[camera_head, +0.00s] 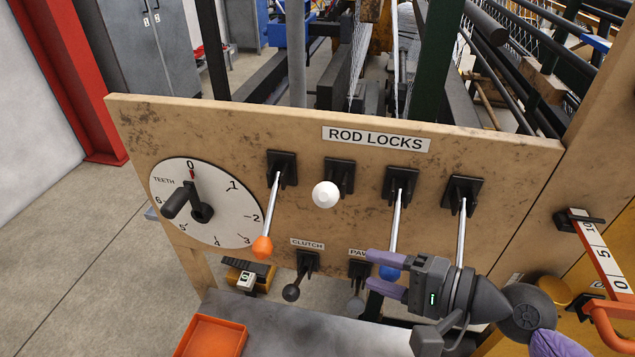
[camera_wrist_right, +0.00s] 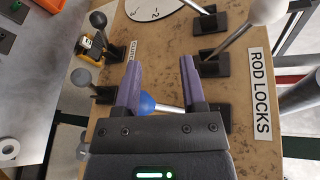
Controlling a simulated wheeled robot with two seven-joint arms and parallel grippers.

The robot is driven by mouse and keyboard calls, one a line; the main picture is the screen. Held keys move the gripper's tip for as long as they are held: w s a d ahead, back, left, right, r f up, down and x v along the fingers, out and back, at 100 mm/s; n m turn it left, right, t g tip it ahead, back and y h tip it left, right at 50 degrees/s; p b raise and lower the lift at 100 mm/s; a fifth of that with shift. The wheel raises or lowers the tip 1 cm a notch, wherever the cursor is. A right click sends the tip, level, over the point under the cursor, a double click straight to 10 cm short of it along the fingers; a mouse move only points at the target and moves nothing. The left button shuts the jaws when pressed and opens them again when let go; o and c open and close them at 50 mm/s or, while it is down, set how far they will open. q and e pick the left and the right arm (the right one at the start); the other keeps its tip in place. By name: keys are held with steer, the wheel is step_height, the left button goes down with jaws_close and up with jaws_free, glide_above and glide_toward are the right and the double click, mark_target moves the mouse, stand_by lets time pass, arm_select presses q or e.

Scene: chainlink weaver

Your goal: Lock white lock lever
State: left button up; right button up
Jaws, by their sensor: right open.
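The white lock lever, with a round white knob (camera_head: 325,194), sticks out from the panel toward the camera below the ROD LOCKS sign. The orange-knobbed lever (camera_head: 262,247) and the blue-knobbed lever (camera_head: 397,222) hang down on either side. My right gripper (camera_head: 372,270) is open, fingers pointing left, below and right of the white knob. The blue knob (camera_wrist_right: 147,103) shows between its fingers, which are not closed on it. My left gripper is out of view.
A fourth lever (camera_head: 462,232) hangs at the right, its end hidden by my right gripper. The clutch lever (camera_head: 291,292) and pawl lever (camera_head: 354,306) are low on the panel. A dial (camera_head: 230,215) is at left, an orange tray (camera_head: 212,337) below.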

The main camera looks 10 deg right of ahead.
mark_target(329, 192)
step_height(329, 192, up, 8)
steer(key=w+d+m+t+y, duration=0.1)
steer(key=w+m+t+y, duration=0.1)
steer(key=m, duration=0.3)
steer(key=p+x, duration=0.3)
steer(key=x, duration=0.6)
steer(key=shift+d, duration=0.15)
steer(key=shift+w+a+f, duration=0.1)
steer(key=shift+w+a, duration=0.15)
steer(key=shift+a, duration=0.1)
steer(key=c, duration=0.6)
jaws_close()
